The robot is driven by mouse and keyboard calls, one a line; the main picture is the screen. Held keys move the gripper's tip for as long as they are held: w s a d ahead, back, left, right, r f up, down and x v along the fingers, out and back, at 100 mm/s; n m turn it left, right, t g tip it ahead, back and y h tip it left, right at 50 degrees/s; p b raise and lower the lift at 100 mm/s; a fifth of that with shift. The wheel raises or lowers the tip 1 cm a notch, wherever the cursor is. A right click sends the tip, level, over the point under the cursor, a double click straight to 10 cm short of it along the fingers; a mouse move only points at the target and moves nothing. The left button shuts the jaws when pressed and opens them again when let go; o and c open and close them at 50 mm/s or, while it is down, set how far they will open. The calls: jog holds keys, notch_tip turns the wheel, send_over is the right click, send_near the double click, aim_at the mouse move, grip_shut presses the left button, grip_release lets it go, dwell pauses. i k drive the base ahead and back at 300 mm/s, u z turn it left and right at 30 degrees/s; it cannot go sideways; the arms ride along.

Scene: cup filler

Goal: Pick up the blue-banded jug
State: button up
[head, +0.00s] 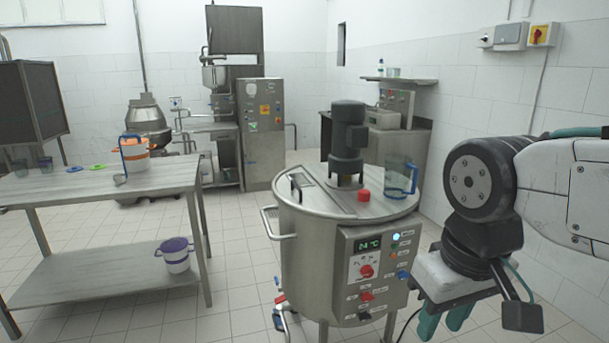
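The blue-banded jug (400,179) is a clear container with a blue band and a blue handle on its right side. It stands upright on the right part of the steel vat's lid (333,205). My gripper (444,322) hangs at the lower right, in front of and below the jug, well apart from it. Its two teal fingers are apart with a gap between them, and I see nothing held.
A dark motor (347,145) and a red knob (364,195) are on the lid beside the jug. The vat has a control box (377,270) in front. A steel table (100,185) at left carries an orange-banded bucket (134,155), a ladle and coloured lids. Floor between is clear.

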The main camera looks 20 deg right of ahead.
aim_at(398, 169)
jog(key=z, duration=0.35)
jog(key=k, duration=0.45)
jog(key=z, duration=1.1)
jog(key=i, duration=0.8)
jog(key=u, duration=1.25)
jog(key=i, duration=0.9)
jog(key=u, duration=0.2)
